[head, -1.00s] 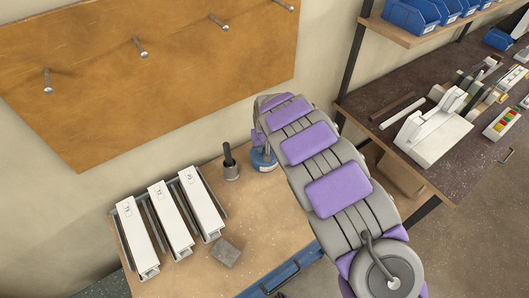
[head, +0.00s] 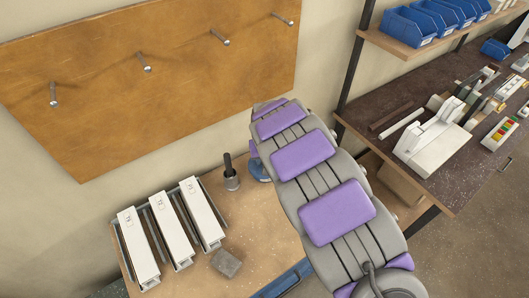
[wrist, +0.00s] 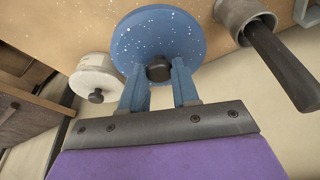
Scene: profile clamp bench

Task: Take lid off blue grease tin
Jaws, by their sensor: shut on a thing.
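The blue grease tin (head: 258,168) stands at the back of the small wooden bench in the head view, mostly hidden behind my arm. In the wrist view its round, white-speckled blue lid (wrist: 158,35) has a dark knob (wrist: 158,69) at its near edge in the picture. My gripper (wrist: 159,75) has its two blue fingers on either side of this knob and is shut on it. The tin's body is hidden behind the lid in the wrist view, so I cannot tell whether the lid is raised. My fingertips are hidden in the head view.
A pale tin with a dark knob (wrist: 95,80) stands close left of the lid. A grey cup with a dark rod (head: 231,178) stands beside the blue tin. White profiles in a rack (head: 172,232) and a grey block (head: 226,263) lie on the bench.

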